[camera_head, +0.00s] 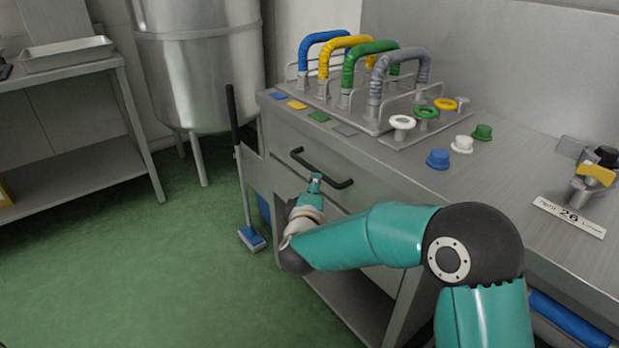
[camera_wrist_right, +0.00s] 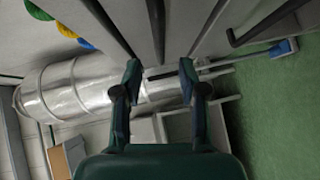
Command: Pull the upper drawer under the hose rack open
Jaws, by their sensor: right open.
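The upper drawer (camera_head: 283,135) is a grey front in the steel cabinet, below the counter with the hose rack (camera_head: 385,132). It looks shut. Its dark bar handle (camera_head: 335,180) runs along the front. My right gripper (camera_head: 316,180) is at this handle, partly overlapping it in the head view. In the wrist view the right gripper (camera_wrist_right: 160,72) is open, and the dark handle bar (camera_wrist_right: 156,28) appears between its two fingers; contact cannot be told. Another dark bar handle (camera_wrist_right: 268,24) lies farther right there. My left gripper is not in view.
A broom (camera_head: 250,238) with a blue head stands left of the cabinet. A steel tank (camera_head: 200,70) and a side table (camera_head: 75,150) are at the left. Blue, white and green caps lie on the counter. The green floor (camera_head: 140,270) before the cabinet is clear.

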